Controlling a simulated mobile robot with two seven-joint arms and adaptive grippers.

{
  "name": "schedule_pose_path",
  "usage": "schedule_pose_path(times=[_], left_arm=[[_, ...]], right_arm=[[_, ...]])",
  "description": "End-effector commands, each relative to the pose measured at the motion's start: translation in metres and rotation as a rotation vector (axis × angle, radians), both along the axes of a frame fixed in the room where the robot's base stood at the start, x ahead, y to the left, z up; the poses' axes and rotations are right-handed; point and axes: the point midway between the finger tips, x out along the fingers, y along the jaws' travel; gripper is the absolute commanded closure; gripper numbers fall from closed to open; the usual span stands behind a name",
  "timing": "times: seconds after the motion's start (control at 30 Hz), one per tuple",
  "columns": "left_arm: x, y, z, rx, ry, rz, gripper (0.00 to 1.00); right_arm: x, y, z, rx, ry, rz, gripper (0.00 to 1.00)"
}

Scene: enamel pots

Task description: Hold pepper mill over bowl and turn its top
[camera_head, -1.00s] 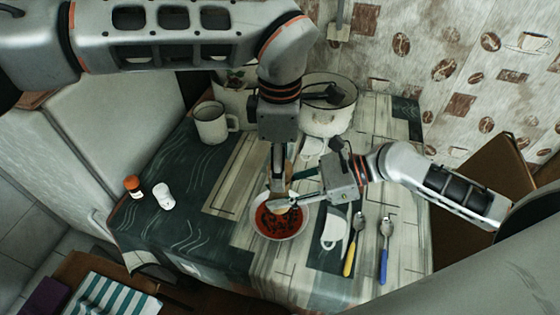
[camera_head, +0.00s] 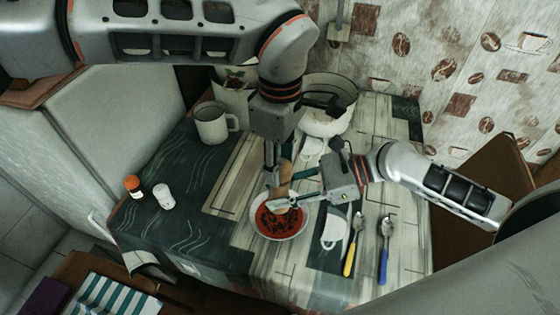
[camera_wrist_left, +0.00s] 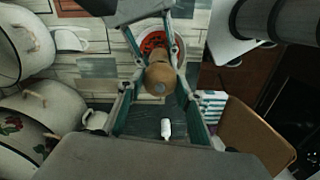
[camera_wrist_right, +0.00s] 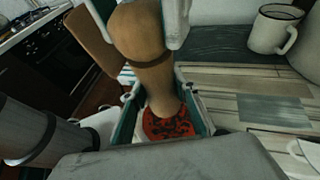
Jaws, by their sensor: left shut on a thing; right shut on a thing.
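The brown wooden pepper mill (camera_head: 285,178) stands roughly upright over the bowl. My left gripper (camera_head: 277,183) comes from above and is shut on its rounded top, which also shows in the left wrist view (camera_wrist_left: 160,78). My right gripper (camera_head: 285,202) is shut on the mill's lower body, seen in the right wrist view (camera_wrist_right: 152,80). The white bowl (camera_head: 279,238) holds red soup with dark specks (camera_wrist_right: 168,124) and sits under the mill. The grippers and mill hide part of the bowl's far side.
A yellow-handled spoon (camera_head: 353,245) and a blue-handled spoon (camera_head: 386,245) lie right of the bowl. A white mug (camera_head: 211,124) and a large pot (camera_head: 325,121) stand at the back. The table left of the bowl is clear.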

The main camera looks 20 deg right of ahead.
Motion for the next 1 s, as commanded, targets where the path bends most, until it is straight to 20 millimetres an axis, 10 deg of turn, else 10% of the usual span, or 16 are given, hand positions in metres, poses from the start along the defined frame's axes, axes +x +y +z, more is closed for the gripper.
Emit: schedule_pose_path(times=[0.33, 0.37, 0.43, 1.0], left_arm=[[0.0, 0.0, 0.0, 0.0, 0.0, -0.019, 0.86], [0.0, 0.0, 0.0, 0.0, 0.0, -0.019, 0.6], [0.0, 0.0, 0.0, 0.0, 0.0, -0.018, 0.48], [0.001, 0.0, 0.029, -0.001, -0.004, -0.017, 0.48]], right_arm=[[0.0, 0.0, 0.0, 0.001, 0.0, 0.0, 0.97], [0.0, 0.0, 0.0, 0.001, 0.0, 0.0, 0.97], [0.0, 0.0, 0.0, 0.001, 0.0, 0.0, 0.97], [0.0, 0.0, 0.001, 0.001, 0.0, 0.0, 0.97]])
